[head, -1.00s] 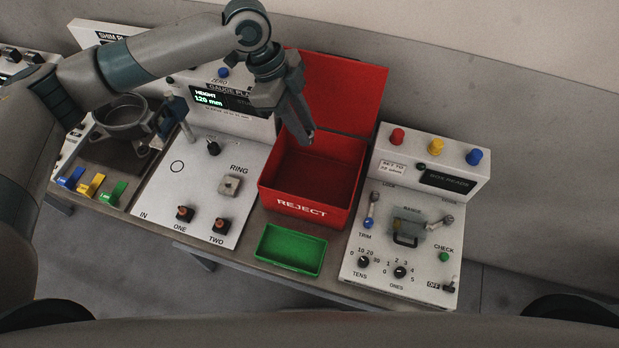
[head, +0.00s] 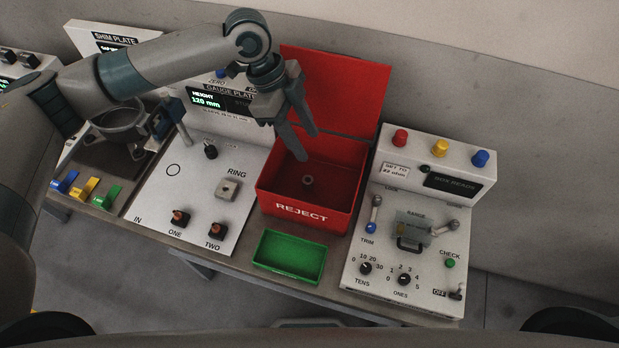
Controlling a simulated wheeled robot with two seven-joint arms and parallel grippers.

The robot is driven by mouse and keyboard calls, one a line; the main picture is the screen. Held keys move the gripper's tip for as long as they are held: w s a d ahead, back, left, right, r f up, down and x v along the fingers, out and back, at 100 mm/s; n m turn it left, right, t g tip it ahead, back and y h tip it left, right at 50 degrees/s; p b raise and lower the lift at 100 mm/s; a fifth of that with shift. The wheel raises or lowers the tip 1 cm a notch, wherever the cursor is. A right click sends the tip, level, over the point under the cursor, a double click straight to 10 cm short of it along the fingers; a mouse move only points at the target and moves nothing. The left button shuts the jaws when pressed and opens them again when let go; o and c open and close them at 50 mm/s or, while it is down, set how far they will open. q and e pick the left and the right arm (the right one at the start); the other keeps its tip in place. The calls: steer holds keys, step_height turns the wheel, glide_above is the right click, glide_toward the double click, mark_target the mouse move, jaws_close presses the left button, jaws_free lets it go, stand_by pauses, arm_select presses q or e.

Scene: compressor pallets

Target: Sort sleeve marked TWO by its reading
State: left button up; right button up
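A small grey ring-shaped sleeve (head: 308,180) lies in the open red REJECT box (head: 305,214), near the middle of its floor. My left gripper (head: 306,146) is above the box with its two fingers spread apart and nothing between them. The gauge plate (head: 158,206) stands left of the box, and its display (head: 221,101) reads HEIGHT 120 mm. My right gripper does not show.
An empty green tray (head: 290,256) sits in front of the red box. The box's raised lid (head: 334,90) stands behind it. A control panel (head: 400,262) with knobs and levers is at right. Blue, yellow and green pieces (head: 86,188) lie at far left.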

arm_select(q)
steer(key=b+v, duration=0.4)
steer(key=v, duration=1.3)
steer(key=shift+r+b, duration=0.2)
steer(key=shift+b, duration=0.2)
stand_by(0.3)
